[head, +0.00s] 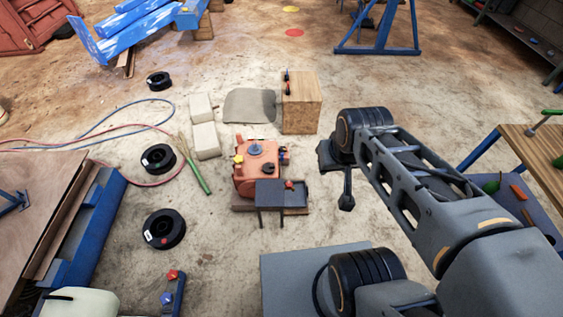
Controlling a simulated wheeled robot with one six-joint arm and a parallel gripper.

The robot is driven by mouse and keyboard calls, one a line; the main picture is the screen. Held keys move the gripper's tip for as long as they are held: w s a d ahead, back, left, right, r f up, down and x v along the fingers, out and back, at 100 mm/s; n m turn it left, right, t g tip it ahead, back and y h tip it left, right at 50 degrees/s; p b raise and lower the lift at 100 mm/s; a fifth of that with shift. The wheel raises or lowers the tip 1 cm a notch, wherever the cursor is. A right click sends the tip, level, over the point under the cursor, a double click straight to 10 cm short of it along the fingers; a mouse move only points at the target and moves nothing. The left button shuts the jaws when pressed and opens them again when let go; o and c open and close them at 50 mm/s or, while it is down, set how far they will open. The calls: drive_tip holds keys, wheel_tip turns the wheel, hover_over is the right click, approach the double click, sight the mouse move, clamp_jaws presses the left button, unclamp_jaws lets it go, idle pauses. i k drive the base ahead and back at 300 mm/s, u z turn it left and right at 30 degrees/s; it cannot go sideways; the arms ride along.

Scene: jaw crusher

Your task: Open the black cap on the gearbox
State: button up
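The orange gearbox (246,184) stands on the floor near the middle of the head view. On its top are a round blue-grey cap (256,150), a yellow star-shaped knob (238,160) and a small dark spot (270,167). I cannot tell for sure which of these is the black cap. My gripper (346,203) hangs from the end of my arm, to the right of the gearbox and apart from it. Its fingers are too small and dark to tell whether they are open or shut.
A small dark table (271,188) with a red knob (289,184) stands in front of the gearbox. A wooden box (301,108) stands behind it, pale blocks (205,140) to its left. Black spools (164,228) and hoses (130,183) lie on the left floor. A wooden-topped bench (540,155) stands right.

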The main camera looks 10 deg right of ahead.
sight(267, 167)
drive_tip(key=i, duration=0.85)
drive_tip(key=u, duration=0.8)
